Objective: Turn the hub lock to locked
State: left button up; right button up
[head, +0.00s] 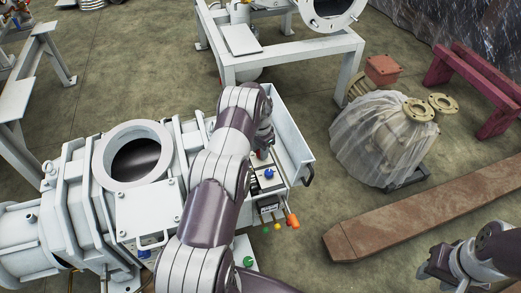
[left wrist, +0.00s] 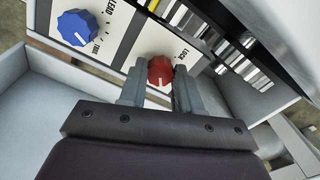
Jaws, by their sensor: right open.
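The hub lock is a red knob (left wrist: 160,70) beside the printed word LOCK on a white panel (left wrist: 122,38) in the left wrist view. A pale mark shows on the knob's face. My left gripper (left wrist: 160,88) has one finger on each side of the red knob. Whether the fingers touch it is not clear. In the head view my left gripper (head: 264,143) is over the panel, partly hidden by my arm. My right gripper (head: 438,268) is open and empty at the lower right, away from the machine.
A blue knob (left wrist: 77,27) sits left of the red one on the panel. A grey tray wall (head: 292,130) stands beside the panel. An orange part (head: 292,222) sticks out at the front. A wrapped machine (head: 380,140) and a rusty beam (head: 430,205) lie to the right.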

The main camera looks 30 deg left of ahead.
pick_arm(q)
jog(key=shift+n, duration=0.4)
jog(key=n, duration=0.4)
jog(key=shift+n, duration=0.4)
jog(key=n, duration=1)
jog(key=shift+n+b, duration=0.3)
jog(key=shift+n, duration=2.6)
jog(key=o, duration=1.1)
jog(key=shift+c, duration=0.2)
jog(key=shift+r, duration=0.1)
